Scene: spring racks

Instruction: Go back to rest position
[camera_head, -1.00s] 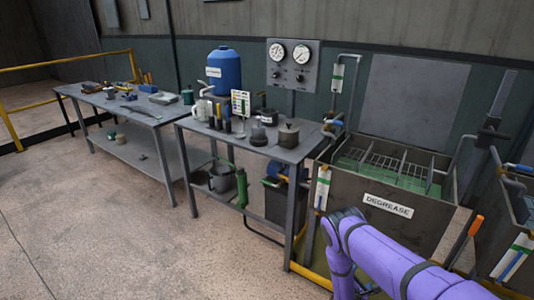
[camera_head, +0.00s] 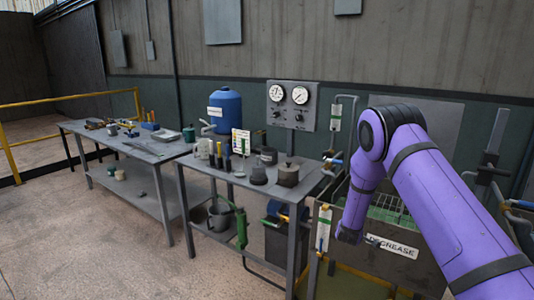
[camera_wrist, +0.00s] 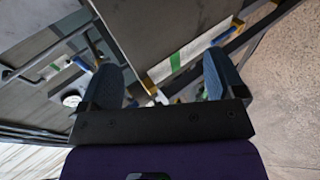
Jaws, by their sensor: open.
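My purple arm (camera_head: 420,190) reaches in from the right in the head view, bent at a raised elbow, its lower part hanging in front of the degrease tank (camera_head: 392,262). My gripper (camera_wrist: 172,85) shows in the wrist view with its two blue-grey fingers spread apart and nothing between them. Beyond the fingers are a white label with a green band (camera_wrist: 190,50), dark frame bars and the floor. In the head view the gripper's fingers cannot be made out.
A metal table (camera_head: 215,168) with cups, bottles and a lidded pot (camera_head: 288,176) stands left of the tank. A second table (camera_head: 115,142) stands farther left. Floor (camera_head: 120,250) at front left is clear.

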